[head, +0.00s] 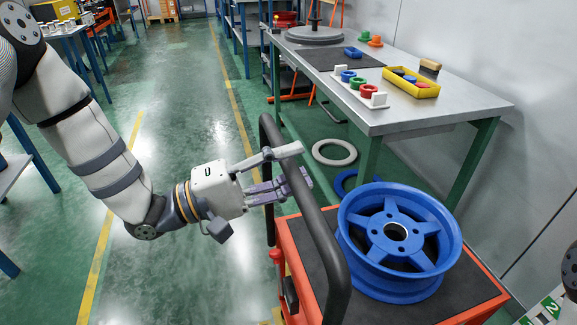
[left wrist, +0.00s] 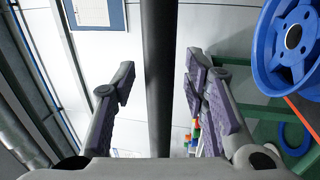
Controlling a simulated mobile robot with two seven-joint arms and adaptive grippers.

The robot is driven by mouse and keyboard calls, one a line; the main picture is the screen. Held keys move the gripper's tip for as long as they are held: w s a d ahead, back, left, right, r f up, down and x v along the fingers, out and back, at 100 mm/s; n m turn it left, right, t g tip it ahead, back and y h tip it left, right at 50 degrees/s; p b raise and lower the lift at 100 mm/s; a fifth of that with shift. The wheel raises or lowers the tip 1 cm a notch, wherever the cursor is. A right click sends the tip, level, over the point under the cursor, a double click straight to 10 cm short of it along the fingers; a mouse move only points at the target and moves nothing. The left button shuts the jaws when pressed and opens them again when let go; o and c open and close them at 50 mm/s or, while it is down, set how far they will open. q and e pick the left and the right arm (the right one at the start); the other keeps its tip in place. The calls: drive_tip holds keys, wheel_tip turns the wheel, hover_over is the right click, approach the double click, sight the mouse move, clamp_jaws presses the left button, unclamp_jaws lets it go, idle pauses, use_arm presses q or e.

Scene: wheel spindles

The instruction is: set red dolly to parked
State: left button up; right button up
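The red dolly (head: 462,318) stands at the lower right of the head view, with a dark mat on top and a black tube handle (head: 328,250) on its left side. A blue five-spoke wheel (head: 440,225) lies on it. My left gripper (head: 298,165) is at the handle's upper part. In the left wrist view, the handle (left wrist: 159,80) runs between the open fingers (left wrist: 160,72), with visible gaps on both sides. The wheel (left wrist: 285,45) also shows there. My right gripper is not in view.
A steel workbench (head: 440,105) with green legs holds a yellow bin (head: 425,92) and coloured rings. A white ring (head: 334,152) and a blue ring (head: 347,181) lie on the floor beneath. The wall is close at right. Green floor left of the dolly is open.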

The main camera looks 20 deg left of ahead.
use_arm(q)
clamp_jaws()
